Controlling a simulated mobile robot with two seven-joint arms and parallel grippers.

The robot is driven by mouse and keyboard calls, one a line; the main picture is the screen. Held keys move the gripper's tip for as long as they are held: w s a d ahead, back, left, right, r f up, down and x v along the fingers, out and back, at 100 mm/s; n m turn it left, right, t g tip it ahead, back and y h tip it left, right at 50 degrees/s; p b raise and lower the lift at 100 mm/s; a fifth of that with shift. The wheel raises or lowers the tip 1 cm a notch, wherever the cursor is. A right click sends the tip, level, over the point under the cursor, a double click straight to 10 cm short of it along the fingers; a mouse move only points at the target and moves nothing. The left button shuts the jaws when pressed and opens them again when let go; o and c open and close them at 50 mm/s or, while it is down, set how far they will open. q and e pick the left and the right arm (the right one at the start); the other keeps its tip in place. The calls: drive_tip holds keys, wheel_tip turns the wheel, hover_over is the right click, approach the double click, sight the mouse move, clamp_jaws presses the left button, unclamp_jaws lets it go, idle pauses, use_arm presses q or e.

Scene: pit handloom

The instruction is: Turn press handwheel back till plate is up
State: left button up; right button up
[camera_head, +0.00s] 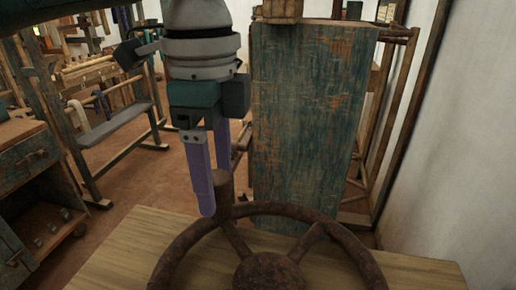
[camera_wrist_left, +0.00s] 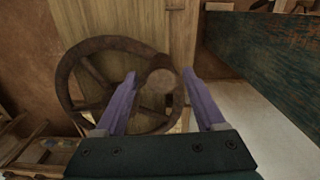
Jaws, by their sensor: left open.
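The rusty brown handwheel (camera_head: 180,253) lies at the bottom of the head view, its lower part cut off by the frame. Its hub (camera_head: 268,272) and spokes show. An upright handle knob (camera_head: 223,192) stands on the rim. My left gripper (camera_head: 214,190) points down with its two purple fingers on either side of this knob, open. In the left wrist view the wheel (camera_wrist_left: 68,84) shows nearly whole, and the knob (camera_wrist_left: 160,79) lies between the spread fingers (camera_wrist_left: 159,75). I cannot tell whether a finger touches it. The press plate cannot be made out. My right gripper is not in view.
A pale wooden top (camera_head: 120,250) lies under the wheel. A tall worn teal post (camera_head: 305,120) stands close behind it, right of my left gripper. A white wall (camera_head: 450,150) is at right. A bench (camera_head: 115,127) and a cabinet (camera_head: 25,165) stand at left, with open floor between.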

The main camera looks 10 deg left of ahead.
use_arm(q)
drive_tip(key=shift+f, duration=1.35)
drive_tip(key=shift+w, duration=0.1)
clamp_jaws()
idle(0.3)
